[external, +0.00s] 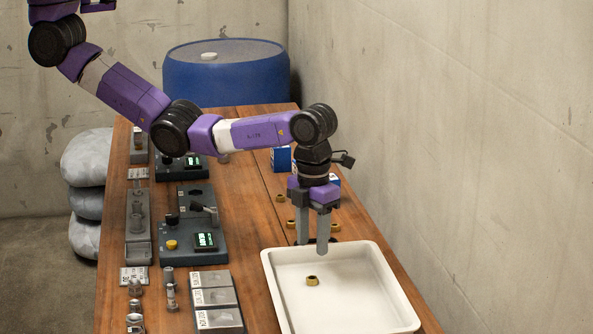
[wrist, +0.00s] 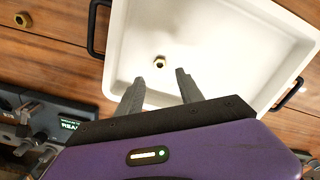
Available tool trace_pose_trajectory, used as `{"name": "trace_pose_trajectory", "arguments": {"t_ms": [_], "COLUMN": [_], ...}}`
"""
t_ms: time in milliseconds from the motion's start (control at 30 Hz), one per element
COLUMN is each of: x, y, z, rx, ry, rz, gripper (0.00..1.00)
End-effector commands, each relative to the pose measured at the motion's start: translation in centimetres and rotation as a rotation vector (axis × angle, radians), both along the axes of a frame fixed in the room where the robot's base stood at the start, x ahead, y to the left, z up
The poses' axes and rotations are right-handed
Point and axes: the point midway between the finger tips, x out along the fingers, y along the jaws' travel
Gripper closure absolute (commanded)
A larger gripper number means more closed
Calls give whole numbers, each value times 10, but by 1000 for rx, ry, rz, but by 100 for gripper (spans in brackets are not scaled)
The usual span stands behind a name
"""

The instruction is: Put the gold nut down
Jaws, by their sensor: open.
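A gold nut (external: 312,281) lies on the floor of the white tray (external: 380,294), toward its left back part. The same nut (wrist: 159,62) shows in the wrist view, just beyond my fingertips. My gripper (external: 312,245) points down above the back edge of the tray. In the wrist view its two fingers (wrist: 168,82) are spread with nothing between them. The gripper is open and apart from the nut. The nut's whole top shows, with nothing covering it.
Several more gold nuts (external: 336,228) lie on the wooden table behind the tray. Dark fixtures with green displays (external: 205,240) stand to the left. Grey labelled bins (external: 212,297) stand left of the tray. Blue boxes (external: 281,159) and a blue barrel (external: 225,75) are farther back.

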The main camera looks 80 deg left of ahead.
Motion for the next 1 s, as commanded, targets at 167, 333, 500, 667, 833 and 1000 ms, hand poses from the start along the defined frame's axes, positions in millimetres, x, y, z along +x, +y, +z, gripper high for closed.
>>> {"name": "trace_pose_trajectory", "arguments": {"t_ms": [167,333,500,667,833,1000], "x": [0,0,0,0,0,1], "y": [0,0,0,0,0,1], "z": [28,40,42,42,41,40], "rx": [0,0,1,1,1,-1], "ry": [-1,-1,0,0,0,-4], "rz": [0,0,0,0,0,6], "gripper": [56,56,56,56,56,56]}}
